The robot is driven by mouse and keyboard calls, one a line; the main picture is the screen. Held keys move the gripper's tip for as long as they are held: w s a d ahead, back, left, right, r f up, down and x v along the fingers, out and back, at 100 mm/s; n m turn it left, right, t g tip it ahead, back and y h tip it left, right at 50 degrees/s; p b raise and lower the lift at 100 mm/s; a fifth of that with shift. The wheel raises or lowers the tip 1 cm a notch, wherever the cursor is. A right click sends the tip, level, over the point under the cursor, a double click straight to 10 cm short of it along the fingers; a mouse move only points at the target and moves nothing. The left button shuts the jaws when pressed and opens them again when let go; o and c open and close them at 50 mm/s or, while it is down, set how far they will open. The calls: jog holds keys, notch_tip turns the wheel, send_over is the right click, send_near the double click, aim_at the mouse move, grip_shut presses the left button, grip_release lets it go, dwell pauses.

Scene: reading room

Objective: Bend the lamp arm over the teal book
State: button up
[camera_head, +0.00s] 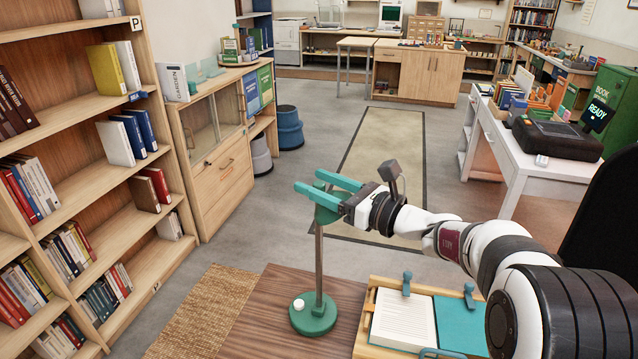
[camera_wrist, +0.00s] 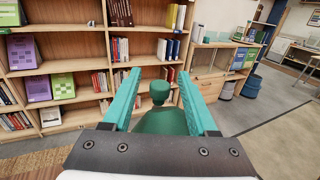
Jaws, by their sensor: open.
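The lamp has a round green base (camera_head: 313,316) with a white knob, standing on the brown wooden table, and an upright grey pole (camera_head: 319,265). Its green head (camera_head: 327,212) is at the top of the pole, partly hidden by my gripper (camera_head: 308,181). In the wrist view the green lamp head (camera_wrist: 163,122) lies between the two teal fingers of my gripper (camera_wrist: 159,74), with gaps to both sides. My gripper is open; I cannot tell whether a finger touches the lamp. The teal book (camera_head: 458,322) lies open in a wooden cradle, right of the lamp, with a white page showing.
Blue clips (camera_head: 407,283) stand up at the cradle's top edge. Tall bookshelves (camera_head: 150,235) fill the left side. A white desk (camera_head: 550,165) with a black device (camera_head: 556,139) is at the right. The grey floor behind the table is open.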

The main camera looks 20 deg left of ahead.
grip_shut()
dwell(0.3)
dwell(1.1)
